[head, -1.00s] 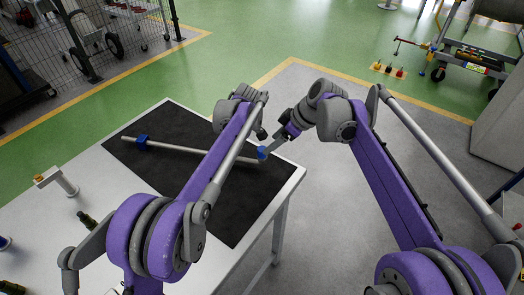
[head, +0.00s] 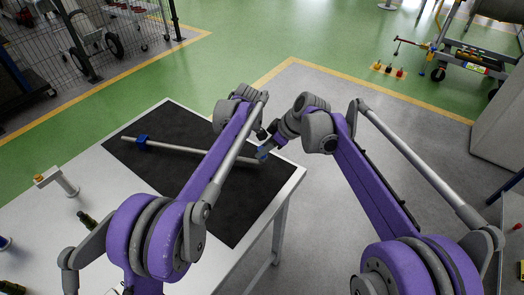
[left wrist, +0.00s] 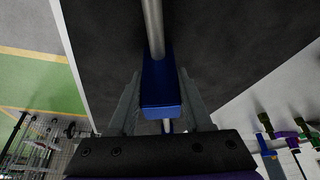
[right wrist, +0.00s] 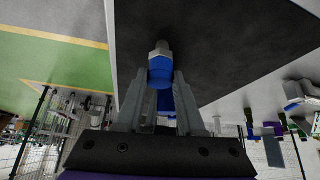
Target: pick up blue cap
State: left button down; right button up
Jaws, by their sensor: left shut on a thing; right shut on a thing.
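A pale metal tube (head: 190,149) lies across the black mat (head: 210,200). A blue block (head: 142,141) sits around it near its left end. The left wrist view shows my left gripper (left wrist: 158,88) shut on a blue block (left wrist: 160,85), with the tube (left wrist: 153,25) running through it. In the head view my left arm hides that hold. The blue cap (right wrist: 161,72) is between the fingertips of my right gripper (right wrist: 158,82), which is shut on it. A silver fitting (right wrist: 160,48) shows just beyond the cap. In the head view my right gripper (head: 265,152) is at the tube's right end.
Grey floor is clear beyond the table's right edge. A wheeled stand (head: 465,60) is far right.

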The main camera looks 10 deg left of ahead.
grip_shut()
jog(key=shift+r, duration=0.25)
jog(key=s+d, duration=0.2)
jog(key=d, duration=0.6)
jog(key=s+d+r, duration=0.1)
jog(key=s+d, duration=0.2)
jog(key=d, duration=0.6)
jog(key=shift+s, duration=0.25)
jog(key=shift+d, duration=0.1)
jog(key=shift+r, duration=2.8)
